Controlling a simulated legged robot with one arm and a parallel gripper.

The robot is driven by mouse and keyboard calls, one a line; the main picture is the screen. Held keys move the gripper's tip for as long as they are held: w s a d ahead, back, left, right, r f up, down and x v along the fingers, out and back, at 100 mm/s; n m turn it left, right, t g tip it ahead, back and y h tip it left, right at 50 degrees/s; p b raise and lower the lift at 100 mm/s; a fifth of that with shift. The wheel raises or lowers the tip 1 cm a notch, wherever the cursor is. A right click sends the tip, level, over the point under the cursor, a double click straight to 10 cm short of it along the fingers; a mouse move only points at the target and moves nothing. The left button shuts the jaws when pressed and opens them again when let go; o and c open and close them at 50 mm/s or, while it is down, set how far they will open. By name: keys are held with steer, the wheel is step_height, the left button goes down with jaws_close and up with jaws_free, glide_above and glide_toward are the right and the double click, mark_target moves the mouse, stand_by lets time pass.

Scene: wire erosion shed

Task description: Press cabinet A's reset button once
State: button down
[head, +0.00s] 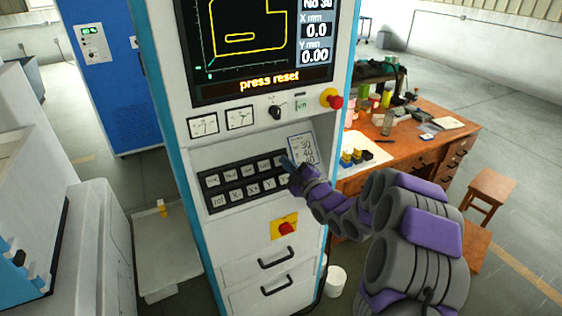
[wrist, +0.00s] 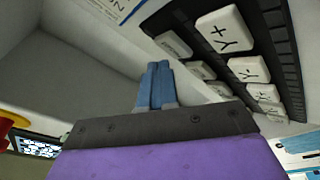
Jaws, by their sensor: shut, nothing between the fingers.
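The control cabinet (head: 262,240) stands upright in the middle of the head view. Its screen (head: 262,40) reads "press reset". Below the gauges is a black keypad (head: 207,190) with two rows of pale keys; most labels are too small to read, and I cannot pick out the reset button. My gripper (head: 287,163) is at the upper right end of the keypad and hides the keys there. In the wrist view its blue fingers (wrist: 157,82) are shut together, empty, beside the keypad (wrist: 262,52), near the Y+ key (wrist: 225,30). I cannot tell if they touch anything.
A printed card (head: 301,148) is just right of my gripper. A cluttered wooden desk (head: 440,140) stands at right.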

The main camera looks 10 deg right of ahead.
steer(key=shift+a, duration=0.2)
steer(key=shift+w+a+f, duration=0.1)
steer(key=shift+w+f, duration=0.1)
steer(key=shift+w, duration=0.05)
stand_by(0.3)
steer(key=shift+w+a+f+b, duration=0.1)
steer(key=shift+w+f+b, duration=0.15)
steer(key=shift+b, duration=0.15)
stand_by(0.6)
steer(key=shift+r, duration=0.1)
steer(key=shift+s+d+r, duration=0.3)
steer(key=shift+s+r, duration=0.05)
steer(key=shift+s, duration=0.1)
steer(key=shift+s+r, duration=0.1)
stand_by(0.4)
steer(key=shift+s+d+r+b, duration=0.2)
steer(key=shift+s+r, duration=0.25)
steer(key=shift+s, duration=0.2)
steer(key=shift+s+d+r+b, duration=0.15)
steer(key=shift+s+d+r, duration=0.05)
steer(key=shift+s+r, duration=0.4)
steer(key=shift+s+d+r+b, duration=0.2)
steer(key=shift+s+r, duration=0.15)
steer(key=shift+s, duration=0.35)
